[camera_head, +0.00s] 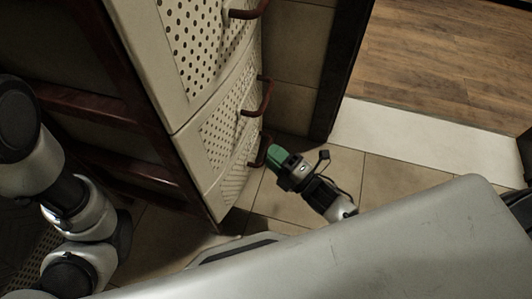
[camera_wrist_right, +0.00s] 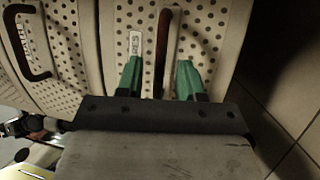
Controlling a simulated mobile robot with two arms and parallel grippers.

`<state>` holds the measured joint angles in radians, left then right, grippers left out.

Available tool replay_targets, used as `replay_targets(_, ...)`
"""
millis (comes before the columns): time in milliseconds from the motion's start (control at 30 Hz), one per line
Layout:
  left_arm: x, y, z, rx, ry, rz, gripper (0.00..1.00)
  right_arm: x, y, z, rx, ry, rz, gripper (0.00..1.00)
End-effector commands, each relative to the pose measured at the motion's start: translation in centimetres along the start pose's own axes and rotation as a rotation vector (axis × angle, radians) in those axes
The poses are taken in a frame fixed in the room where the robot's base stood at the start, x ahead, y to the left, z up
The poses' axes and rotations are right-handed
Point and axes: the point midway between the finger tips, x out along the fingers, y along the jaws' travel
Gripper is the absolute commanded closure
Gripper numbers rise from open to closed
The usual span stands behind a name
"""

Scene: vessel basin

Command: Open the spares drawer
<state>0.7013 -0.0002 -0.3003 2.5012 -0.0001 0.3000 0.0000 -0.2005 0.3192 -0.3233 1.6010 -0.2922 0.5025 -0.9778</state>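The spares drawer (camera_head: 232,180) is the lowest perforated cream front of the cabinet, and it looks shut. Its dark red bar handle (camera_head: 258,155) also shows in the right wrist view (camera_wrist_right: 163,48), beside a white label (camera_wrist_right: 135,43) ending in "RES". My right gripper (camera_head: 272,154) has green fingers and is at that handle. In the right wrist view its two fingers (camera_wrist_right: 158,75) are apart, one on each side of the handle's line. I cannot tell whether either finger touches the handle. My left arm shows at the left of the head view, but its gripper is not visible.
Two more drawers (camera_head: 243,108) with bar handles (camera_head: 262,98) are above the spares drawer. A dark post (camera_head: 340,70) stands right of the cabinet. Tiled floor (camera_head: 385,180) lies open to the right, with a pale threshold (camera_head: 420,138) and wood floor (camera_head: 450,50) beyond.

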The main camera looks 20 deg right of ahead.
Motion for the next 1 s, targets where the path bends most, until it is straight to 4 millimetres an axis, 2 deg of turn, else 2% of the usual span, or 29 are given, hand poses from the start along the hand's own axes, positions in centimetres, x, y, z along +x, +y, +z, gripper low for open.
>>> replay_targets(33,-0.7,0.1,-0.2,0.000,0.000,0.000,0.03,0.8,-0.3,0.0,0.000,0.001,0.003,0.63)
replay_targets(200,-1.2,0.2,-0.4,0.000,-0.001,0.000,0.03,2.4,-0.1,0.0,0.001,0.000,0.000,0.63)
replay_targets(533,-1.1,0.2,-0.4,0.000,0.000,0.001,0.03,2.7,0.0,0.0,0.002,-0.001,-0.001,0.63)
replay_targets(800,-1.2,0.3,-0.4,0.000,0.000,0.001,0.03,2.7,0.0,0.0,0.001,-0.001,-0.001,1.00)
replay_targets(1000,-1.2,0.2,-0.4,0.000,-0.001,0.001,0.03,2.7,0.0,0.0,0.001,-0.001,-0.001,1.00)
